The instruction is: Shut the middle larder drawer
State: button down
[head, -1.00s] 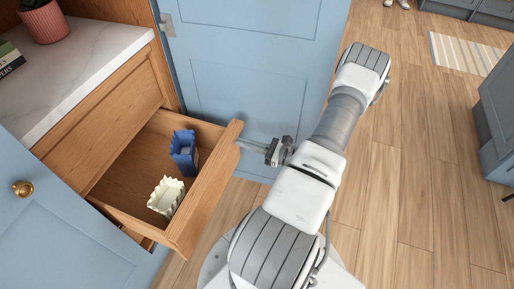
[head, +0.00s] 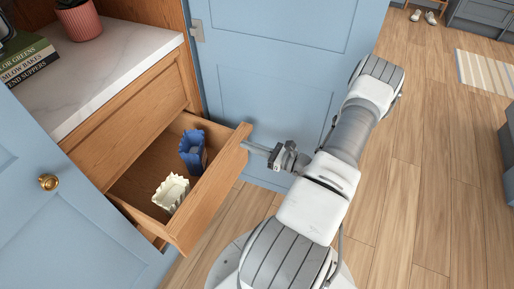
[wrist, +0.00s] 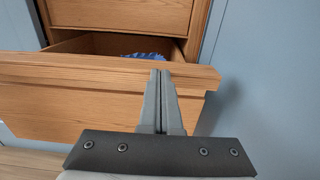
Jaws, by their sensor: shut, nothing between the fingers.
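The middle larder drawer (head: 212,192) is a wooden drawer standing partly out below a shut wooden drawer front. Its front panel also fills the middle of the wrist view (wrist: 70,105). A dark blue castle-shaped cup (head: 192,152) and a cream one (head: 171,192) stand inside it; in the wrist view only a bit of blue (wrist: 143,57) shows over the rim. My gripper (head: 250,147) is shut and empty, its tips at the outer side of the drawer front near its far end. In the wrist view the fingertips (wrist: 160,73) overlap the front's top edge; they look in contact.
A blue door (head: 270,90) stands open behind the drawer and another blue door (head: 70,215) with a brass knob is at the left. A marble counter (head: 110,65) holds a pink pot (head: 80,20) and books (head: 28,58). Wooden floor (head: 425,170) is clear at the right.

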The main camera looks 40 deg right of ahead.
jog(key=x, duration=2.5)
jog(key=shift+w+a+r, duration=0.15)
jog(key=shift+w+a, duration=0.05)
jog(key=shift+w, duration=0.15)
jog(key=shift+w+r, duration=0.1)
